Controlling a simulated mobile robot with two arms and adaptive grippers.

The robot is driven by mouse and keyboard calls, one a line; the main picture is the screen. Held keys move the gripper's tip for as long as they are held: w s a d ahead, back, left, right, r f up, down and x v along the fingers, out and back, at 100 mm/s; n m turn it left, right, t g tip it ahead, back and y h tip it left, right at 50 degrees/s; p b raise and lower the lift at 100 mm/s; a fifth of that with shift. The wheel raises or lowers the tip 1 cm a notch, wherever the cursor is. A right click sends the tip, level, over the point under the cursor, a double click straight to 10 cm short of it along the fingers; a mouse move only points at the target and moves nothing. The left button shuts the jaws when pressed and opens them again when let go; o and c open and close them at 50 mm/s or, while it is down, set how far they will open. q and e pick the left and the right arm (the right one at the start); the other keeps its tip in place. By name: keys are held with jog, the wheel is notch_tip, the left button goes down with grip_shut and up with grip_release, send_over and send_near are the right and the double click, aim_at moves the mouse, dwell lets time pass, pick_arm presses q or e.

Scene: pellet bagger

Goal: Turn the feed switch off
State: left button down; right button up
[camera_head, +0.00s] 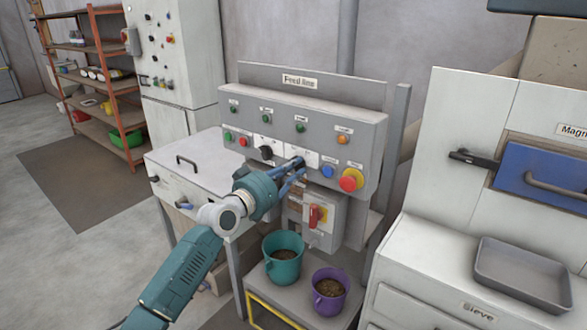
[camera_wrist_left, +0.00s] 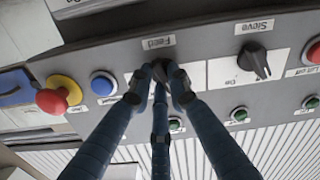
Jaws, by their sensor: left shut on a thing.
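The feed switch (camera_wrist_left: 160,68) is a dark rotary knob on a white plate, under the label "Feed" in the left wrist view. My left gripper (camera_wrist_left: 160,80) is shut on this knob, its blue fingers around it. The fingers hide most of the knob, so its exact angle cannot be told. In the head view my left gripper (camera_head: 296,165) reaches the front of the grey Feed line panel (camera_head: 346,129), and the knob is largely hidden behind the fingertips. My right gripper is not in view.
The black Sieve knob (camera_wrist_left: 255,62) is close beside the feed switch. On the other side are a blue button (camera_head: 328,171) and a red mushroom button (camera_head: 351,179) on yellow. A red-handled switch box (camera_head: 318,215), a teal bucket (camera_head: 283,258) and a purple bucket (camera_head: 329,290) are below.

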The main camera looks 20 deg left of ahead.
pick_arm(q)
jog(key=shift+n, duration=0.9)
jog(key=c, duration=1.6)
grip_release()
jog(key=shift+c, duration=0.2)
jog(key=v, duration=1.2)
